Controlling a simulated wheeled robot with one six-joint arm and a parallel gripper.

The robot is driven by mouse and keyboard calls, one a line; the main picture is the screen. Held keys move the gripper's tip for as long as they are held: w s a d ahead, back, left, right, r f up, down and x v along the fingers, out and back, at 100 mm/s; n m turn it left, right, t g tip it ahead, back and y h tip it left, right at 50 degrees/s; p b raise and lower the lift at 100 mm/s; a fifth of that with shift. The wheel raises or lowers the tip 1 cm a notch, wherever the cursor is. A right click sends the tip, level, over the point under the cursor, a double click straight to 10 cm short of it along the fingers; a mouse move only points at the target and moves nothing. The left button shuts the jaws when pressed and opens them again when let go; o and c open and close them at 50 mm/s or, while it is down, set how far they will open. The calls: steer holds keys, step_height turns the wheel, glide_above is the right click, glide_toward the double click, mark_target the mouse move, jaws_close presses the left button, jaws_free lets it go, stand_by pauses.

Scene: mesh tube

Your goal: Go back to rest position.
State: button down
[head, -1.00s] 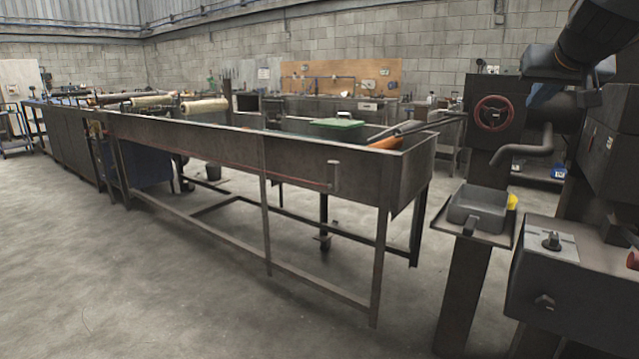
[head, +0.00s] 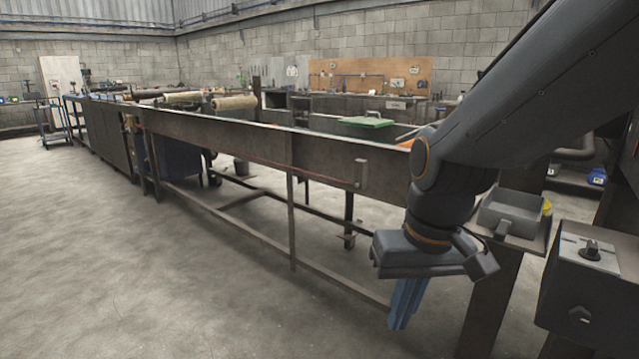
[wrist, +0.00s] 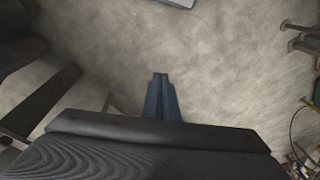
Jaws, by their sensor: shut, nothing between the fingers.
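My gripper (head: 405,310) hangs at the end of my arm in the head view, pointing down in front of the right end of the long metal trough. Its blue fingers are together and hold nothing. In the wrist view my gripper (wrist: 160,78) also shows its fingers side by side, over bare concrete floor. My arm hides the right end of the trough and part of the machine behind it.
The long trough (head: 230,135) on legs runs from the far left to my arm. A grey tray (head: 512,212) on a post and a control box (head: 590,275) stand at the right. Open floor (head: 190,280) lies at the front left.

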steer(key=s+f+g+p, duration=0.1)
steer(key=s+f, duration=0.1)
steer(key=s, duration=0.3)
steer(key=d+r+m+h+p, duration=0.1)
steer(key=d+r+p, duration=0.6)
steer(key=p, duration=0.6)
steer(key=shift+m+p, duration=0.3)
steer(key=shift+r, duration=0.1)
